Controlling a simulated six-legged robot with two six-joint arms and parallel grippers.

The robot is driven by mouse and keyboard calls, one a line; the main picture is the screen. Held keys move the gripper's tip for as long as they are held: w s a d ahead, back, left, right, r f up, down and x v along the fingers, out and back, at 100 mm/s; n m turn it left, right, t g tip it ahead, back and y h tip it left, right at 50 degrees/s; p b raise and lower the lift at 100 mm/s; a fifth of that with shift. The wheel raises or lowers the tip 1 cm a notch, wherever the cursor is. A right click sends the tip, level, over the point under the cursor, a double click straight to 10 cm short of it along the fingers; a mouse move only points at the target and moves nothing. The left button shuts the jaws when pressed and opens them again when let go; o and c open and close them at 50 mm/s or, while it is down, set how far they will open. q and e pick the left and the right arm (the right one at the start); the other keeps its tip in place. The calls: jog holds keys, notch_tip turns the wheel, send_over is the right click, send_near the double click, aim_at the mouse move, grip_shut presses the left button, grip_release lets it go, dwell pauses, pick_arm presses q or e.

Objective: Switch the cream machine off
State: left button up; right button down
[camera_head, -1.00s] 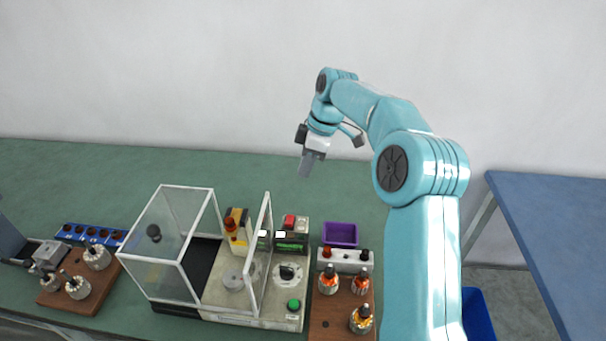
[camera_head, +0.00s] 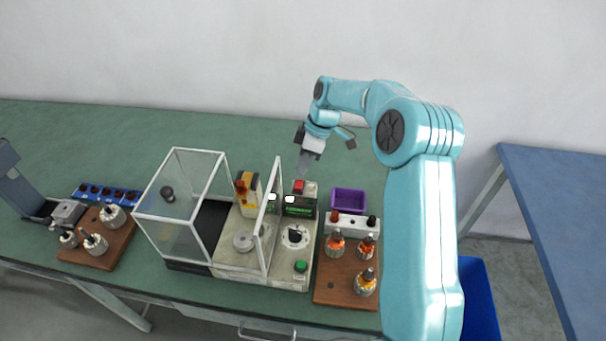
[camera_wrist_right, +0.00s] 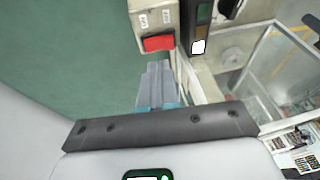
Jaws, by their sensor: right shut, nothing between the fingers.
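The cream machine (camera_head: 232,272) stands on the green bench, with a clear guard box (camera_head: 180,215) over its left part. A red switch (camera_head: 298,186) sits at its back right corner. In the right wrist view the red switch (camera_wrist_right: 158,43) is a rocker on a cream box with small labels above it. My right gripper (camera_head: 303,170) is shut and empty, with its tips just behind and above the switch. In the wrist view the shut fingers (camera_wrist_right: 155,72) point at the switch; I cannot tell whether they touch it.
A green button (camera_head: 300,266), a black knob (camera_head: 295,235) and a lit display (camera_head: 299,206) are on the machine. A purple tray (camera_head: 349,200) and a wooden board (camera_head: 340,290) with several armatures stand to its right. The bench behind is clear.

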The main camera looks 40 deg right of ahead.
aim_at(299, 187)
jog(key=f, duration=0.2)
jog(key=s+a+f, duration=0.1)
jog(key=shift+p, duration=0.3)
jog(key=shift+f, duration=0.3)
